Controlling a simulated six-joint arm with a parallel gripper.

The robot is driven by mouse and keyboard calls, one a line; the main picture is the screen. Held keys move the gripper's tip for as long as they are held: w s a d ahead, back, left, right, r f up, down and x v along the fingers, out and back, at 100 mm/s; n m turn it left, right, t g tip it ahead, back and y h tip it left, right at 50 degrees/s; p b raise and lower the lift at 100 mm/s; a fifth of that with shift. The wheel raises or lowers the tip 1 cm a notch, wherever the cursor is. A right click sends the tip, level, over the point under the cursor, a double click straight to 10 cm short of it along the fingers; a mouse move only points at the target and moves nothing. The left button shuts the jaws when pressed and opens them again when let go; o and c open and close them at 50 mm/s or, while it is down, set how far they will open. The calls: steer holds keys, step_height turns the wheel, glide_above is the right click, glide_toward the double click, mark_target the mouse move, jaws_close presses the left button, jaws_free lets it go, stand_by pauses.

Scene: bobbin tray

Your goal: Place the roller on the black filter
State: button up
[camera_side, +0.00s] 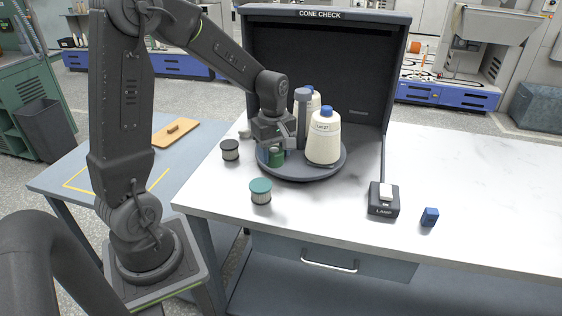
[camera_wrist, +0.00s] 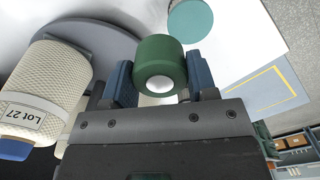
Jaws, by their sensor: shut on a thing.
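A green roller (camera_side: 277,157) is between the blue fingers of my gripper (camera_side: 270,156), over the near left part of the grey round turntable (camera_side: 315,172). In the wrist view my gripper (camera_wrist: 160,88) is shut on the roller (camera_wrist: 160,62), with a finger on each side and its pale end facing the camera. I cannot tell whether the roller touches the turntable. The black filter (camera_side: 230,149), a short pleated cylinder with a black top, stands upright on the white table, left of my gripper. I cannot make it out in the wrist view.
A teal-topped filter (camera_side: 261,191) stands nearer the table's front edge; its top shows in the wrist view (camera_wrist: 190,20). Cream yarn cones (camera_side: 323,138) stand on the turntable beside my gripper, before the dark booth (camera_side: 300,55). A lamp switch box (camera_side: 384,201) and blue block (camera_side: 429,217) sit right.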

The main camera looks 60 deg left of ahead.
steer(key=r, duration=0.7)
steer(key=shift+s+a+r, duration=0.1)
steer(key=shift+a+r, duration=0.15)
steer(key=shift+r, duration=0.15)
steer(key=a, duration=1.4)
steer(key=n, duration=0.1)
glide_above(229, 144)
step_height(229, 144, down, 8)
steer(key=shift+f, duration=2.7)
steer(key=shift+f, duration=0.15)
steer(key=o, duration=1)
steer(key=shift+c, duration=0.2)
